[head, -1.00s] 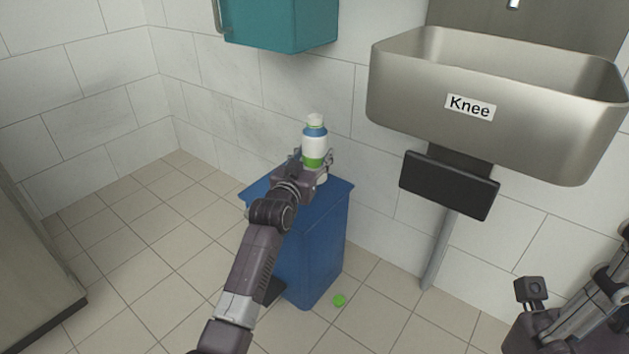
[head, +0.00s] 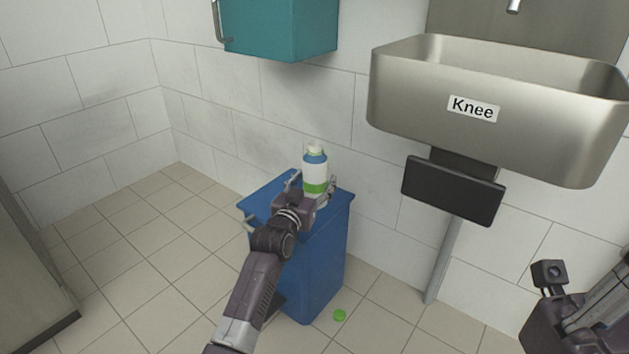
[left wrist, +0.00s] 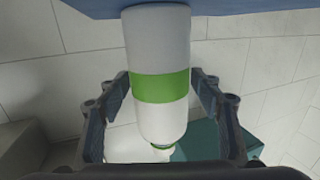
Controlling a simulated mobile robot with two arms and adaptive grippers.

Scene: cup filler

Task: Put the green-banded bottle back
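My left gripper (head: 314,186) is around the bottle, one finger on each side. In the left wrist view the bottle (left wrist: 160,55) is between the spread fingers, with gaps beside it, and its far end meets the blue surface. My right gripper (head: 548,285) is partly in view at the lower right, away from the bottle.
A steel sink (head: 420,85) labelled Knee hangs on the right wall, with a black knee panel (head: 452,190) below. A teal cabinet (head: 280,30) is above the bin.

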